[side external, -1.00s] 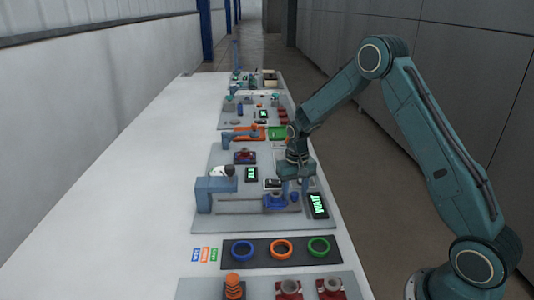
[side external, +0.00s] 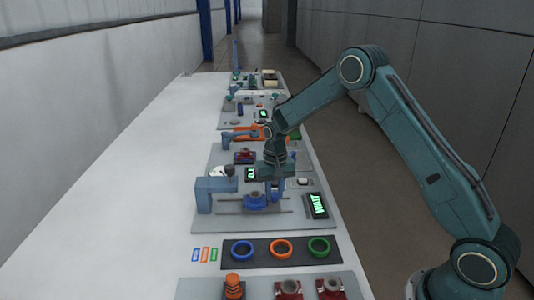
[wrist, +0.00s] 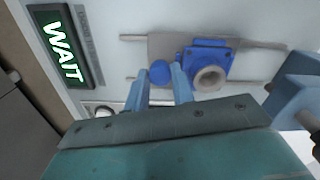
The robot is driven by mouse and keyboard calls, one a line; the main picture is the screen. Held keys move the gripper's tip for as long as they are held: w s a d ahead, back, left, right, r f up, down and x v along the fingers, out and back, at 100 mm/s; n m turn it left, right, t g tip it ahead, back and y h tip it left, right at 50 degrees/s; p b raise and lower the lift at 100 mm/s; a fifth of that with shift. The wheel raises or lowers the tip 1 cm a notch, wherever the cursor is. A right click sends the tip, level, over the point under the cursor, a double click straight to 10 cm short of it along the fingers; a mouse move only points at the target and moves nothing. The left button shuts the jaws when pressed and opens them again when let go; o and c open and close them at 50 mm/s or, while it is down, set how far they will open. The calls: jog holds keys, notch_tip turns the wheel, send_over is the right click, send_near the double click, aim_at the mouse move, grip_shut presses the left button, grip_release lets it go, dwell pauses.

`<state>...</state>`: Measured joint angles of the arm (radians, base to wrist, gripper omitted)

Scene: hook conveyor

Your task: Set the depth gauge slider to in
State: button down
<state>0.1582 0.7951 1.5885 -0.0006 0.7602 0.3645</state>
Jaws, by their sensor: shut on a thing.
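The depth gauge slider (side external: 256,203) is a blue carriage with a grey ring, sitting on two thin rails. In the wrist view the slider (wrist: 208,60) has a round blue knob (wrist: 160,72) on its left side. My gripper (side external: 273,198) is low over the rails, at the slider's right end in the side view. In the wrist view its two fingers (wrist: 159,80) are on either side of the blue knob, shut on it. In the side view my gripper hides most of the knob. I cannot read any "in" mark.
A display (side external: 317,206) reading WAIT stands right of the rails. A blue-grey arched block (side external: 210,194) stands at their left end. Blue, orange and green rings (side external: 281,249) lie in front on a dark plate. The white table (side external: 120,200) is bare at left.

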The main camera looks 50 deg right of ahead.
aim_at(264, 200)
jog(key=shift+w+a, duration=1.05)
jog(key=shift+w, duration=0.1)
jog(key=c, duration=1.2)
grip_release()
jog(key=shift+r, duration=0.2)
notch_tip(264, 200, up, 14)
jog(key=shift+f, duration=0.2)
